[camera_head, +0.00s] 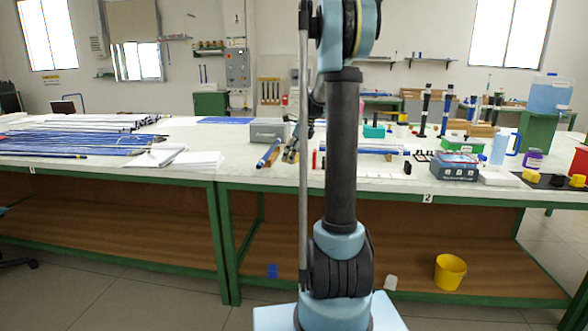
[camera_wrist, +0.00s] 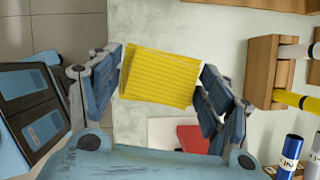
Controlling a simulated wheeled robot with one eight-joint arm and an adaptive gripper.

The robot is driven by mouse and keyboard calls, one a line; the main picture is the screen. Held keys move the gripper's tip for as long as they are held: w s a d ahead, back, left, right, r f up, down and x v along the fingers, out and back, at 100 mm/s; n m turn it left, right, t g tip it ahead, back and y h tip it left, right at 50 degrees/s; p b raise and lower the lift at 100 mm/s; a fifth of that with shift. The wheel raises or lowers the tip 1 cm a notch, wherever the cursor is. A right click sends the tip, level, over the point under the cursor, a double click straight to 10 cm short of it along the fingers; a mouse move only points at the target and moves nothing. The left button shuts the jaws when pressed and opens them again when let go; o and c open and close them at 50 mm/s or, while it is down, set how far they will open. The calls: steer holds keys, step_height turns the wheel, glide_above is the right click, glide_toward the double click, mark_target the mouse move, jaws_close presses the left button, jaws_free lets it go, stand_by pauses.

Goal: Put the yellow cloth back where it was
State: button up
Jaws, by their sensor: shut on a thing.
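The yellow cloth (camera_wrist: 160,80) shows in the wrist view as a ribbed, roughly rectangular piece. My gripper (camera_wrist: 161,62) has one blue-grey finger at each side of it and is shut on it. The cloth hangs over the pale bench top, and its height above the bench is hard to judge. In the head view my arm stands in the middle and I cannot make out the cloth there.
In the wrist view a red piece (camera_wrist: 193,138) lies below the cloth, a wooden rack (camera_wrist: 262,70) holds rods at the right, and a blue-and-dark device (camera_wrist: 28,100) is at the left. The head view shows a yellow bucket (camera_head: 450,271) on the lower shelf.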

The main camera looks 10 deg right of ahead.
mark_target(293, 172)
steer(key=shift+f, duration=2.35)
steer(key=shift+f, duration=0.1)
steer(key=o, duration=1.2)
steer(key=shift+f, duration=0.1)
